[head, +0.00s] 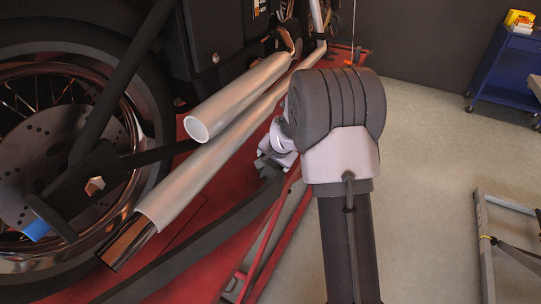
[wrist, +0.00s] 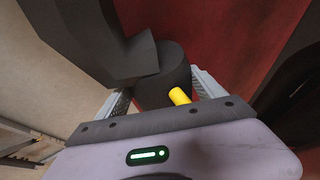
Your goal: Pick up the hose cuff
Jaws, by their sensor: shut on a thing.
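The hose cuff (wrist: 165,75) is a dark grey cylinder between my jaws in the wrist view. A short yellow peg (wrist: 180,96) shows at its near side. A dark angular hose (wrist: 90,45) runs from it to the upper left. My gripper (wrist: 162,90) is shut on the cuff, one jaw on each side. In the head view my gripper (head: 273,160) is partly hidden behind my arm, beside the red lift; the cuff cannot be made out there. A dark hose (head: 205,240) curves from the gripper to the lower left.
A motorcycle with a wheel (head: 60,110) and two chrome exhaust pipes (head: 230,100) stands on the red lift (head: 185,225), close left of my gripper. A blue cart (head: 505,65) stands at the back right. Grey floor (head: 430,150) is open on the right.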

